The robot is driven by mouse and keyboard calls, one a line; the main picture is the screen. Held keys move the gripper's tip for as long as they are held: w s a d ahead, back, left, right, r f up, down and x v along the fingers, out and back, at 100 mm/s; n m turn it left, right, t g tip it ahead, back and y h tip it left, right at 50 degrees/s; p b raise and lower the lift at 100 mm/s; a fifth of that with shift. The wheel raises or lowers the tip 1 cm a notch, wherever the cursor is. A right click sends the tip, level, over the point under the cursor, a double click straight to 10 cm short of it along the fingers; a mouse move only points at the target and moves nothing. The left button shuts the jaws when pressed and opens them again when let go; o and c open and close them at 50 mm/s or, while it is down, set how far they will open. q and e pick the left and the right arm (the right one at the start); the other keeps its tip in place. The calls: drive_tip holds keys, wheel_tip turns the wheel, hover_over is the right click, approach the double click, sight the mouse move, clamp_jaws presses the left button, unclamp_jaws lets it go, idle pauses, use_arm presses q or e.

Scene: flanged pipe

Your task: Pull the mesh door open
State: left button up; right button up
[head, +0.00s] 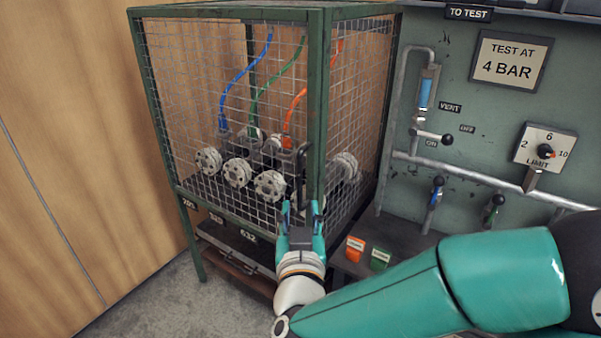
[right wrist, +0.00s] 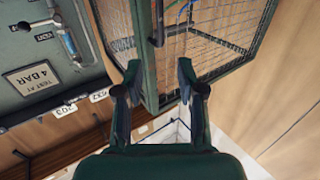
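The mesh door (head: 225,90) is the green-framed front of a wire cage and looks shut against its frame. Its dark upright bar handle (head: 301,172) sits near the door's right edge. My right gripper (head: 302,212) is just below the handle, fingers pointing up toward it, with a gap between them. In the right wrist view my gripper (right wrist: 160,74) has its fingers apart, with the green door edge and corner post (right wrist: 147,60) beyond and between them. The handle (right wrist: 157,28) shows ahead of the fingertips. I cannot tell whether a finger touches anything. My left gripper is not in view.
Inside the cage are several round flanges (head: 237,172) and blue, green and orange hoses (head: 240,85). A grey-green panel (head: 470,110) with pipes, valves and a limit dial (head: 545,150) stands right. Orange and green blocks (head: 355,248) lie on a ledge below it. Floor (head: 150,295) shows at lower left.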

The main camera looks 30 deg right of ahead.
sight(299, 169)
drive_tip(key=x, duration=1.5)
drive_tip(key=shift+w+d, duration=0.2)
drive_tip(key=shift+w, duration=0.1)
clamp_jaws()
